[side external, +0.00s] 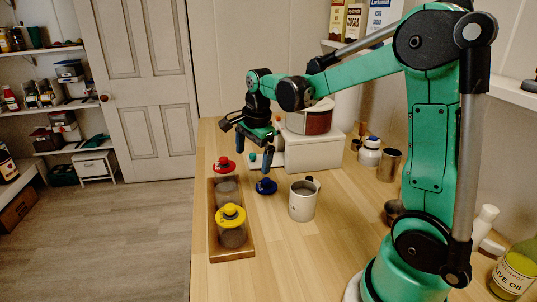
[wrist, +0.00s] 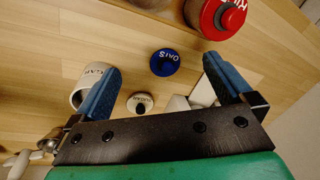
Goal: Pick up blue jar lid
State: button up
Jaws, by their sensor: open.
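The blue jar lid (side external: 266,187) lies flat on the wooden counter, right of the jar tray, with its round knob up. In the wrist view the blue lid (wrist: 165,62) shows white lettering and sits ahead of the fingers, between their lines. My gripper (side external: 254,159) is above the counter, just behind and above the lid in the side view. In the wrist view my gripper (wrist: 160,77) has its two blue fingers spread wide, with nothing between them. The gripper is apart from the lid.
A white mug (side external: 302,201) stands right of the blue lid. A white bread box (side external: 313,153) stands behind. Bare counter surrounds the blue lid.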

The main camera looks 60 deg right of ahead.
aim_at(266, 179)
jog(key=d+f+m, duration=0.1)
jog(key=d+m, duration=0.1)
jog(key=d+f+m+g, duration=0.1)
jog(key=d+f+m, duration=0.1)
jog(key=m, duration=0.1)
jog(key=w+d+f+m, duration=0.1)
jog(key=d+f+m, duration=0.1)
jog(key=m, duration=0.1)
jog(key=shift+d+g+y, duration=0.1)
jog(key=shift+g+y, duration=0.2)
jog(key=shift+d+f+m, duration=0.15)
jog(key=shift+f+m, duration=0.2)
jog(key=shift+m, duration=0.15)
jog(key=shift+f, duration=2.7)
jog(key=c, duration=1.2)
